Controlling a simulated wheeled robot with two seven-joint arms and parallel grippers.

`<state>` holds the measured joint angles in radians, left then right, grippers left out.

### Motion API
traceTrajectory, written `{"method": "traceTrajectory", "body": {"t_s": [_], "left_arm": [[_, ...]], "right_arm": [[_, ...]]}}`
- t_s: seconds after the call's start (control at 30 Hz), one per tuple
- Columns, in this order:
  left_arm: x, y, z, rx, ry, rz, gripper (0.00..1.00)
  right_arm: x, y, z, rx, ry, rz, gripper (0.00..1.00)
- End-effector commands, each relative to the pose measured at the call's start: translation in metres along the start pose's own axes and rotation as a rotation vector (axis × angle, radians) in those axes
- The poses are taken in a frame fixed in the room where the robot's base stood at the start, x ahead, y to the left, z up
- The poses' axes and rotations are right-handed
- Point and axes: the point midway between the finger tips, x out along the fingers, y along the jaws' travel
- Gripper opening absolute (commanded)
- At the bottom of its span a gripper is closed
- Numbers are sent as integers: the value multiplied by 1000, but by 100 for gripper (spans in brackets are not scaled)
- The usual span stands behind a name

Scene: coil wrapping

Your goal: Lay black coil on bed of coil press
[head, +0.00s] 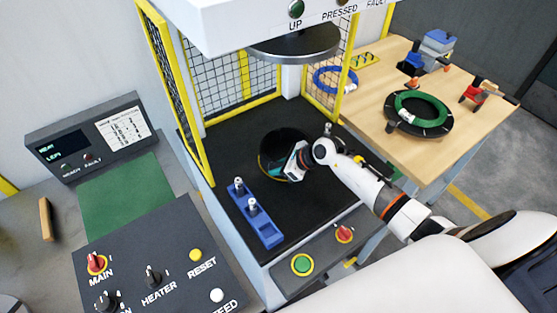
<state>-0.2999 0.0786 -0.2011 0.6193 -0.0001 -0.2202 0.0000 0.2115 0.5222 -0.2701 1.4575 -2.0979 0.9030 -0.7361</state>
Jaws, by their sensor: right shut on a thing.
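The black coil (272,146) is at the middle of the black bed (230,140) of the coil press, under the round press plate (294,44). It is dark on dark, so I cannot tell whether it touches the bed. My right gripper (291,165) reaches in from the right and is shut on the coil's near right side. The fingertips are mostly hidden by the gripper body. My left gripper is not in view.
A blue holder (256,213) with silver-topped pegs stands at the bed's front left. Yellow-framed mesh guards (324,86) flank the bed. A wooden table (449,147) at right bears a green coil (421,108) and a blue coil (336,79). Control panels (160,255) lie at front left.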

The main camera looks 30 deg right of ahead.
Motion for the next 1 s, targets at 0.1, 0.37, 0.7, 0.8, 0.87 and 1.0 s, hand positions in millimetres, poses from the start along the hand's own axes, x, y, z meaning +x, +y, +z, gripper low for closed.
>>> {"method": "traceTrajectory", "body": {"t_s": [0.1,0.37,0.7,0.8,0.87,1.0], "left_arm": [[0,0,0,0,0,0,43],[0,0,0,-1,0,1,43],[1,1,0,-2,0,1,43],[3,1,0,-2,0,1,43],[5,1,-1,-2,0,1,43],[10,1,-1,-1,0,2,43]], "right_arm": [[0,2,-3,-2,7,4,0],[1,-1,2,3,-3,-2,45],[-4,1,2,1,-2,0,45],[-17,1,2,0,-3,2,45],[-28,1,3,-2,-5,1,45],[-59,1,3,-4,-5,1,45]]}}
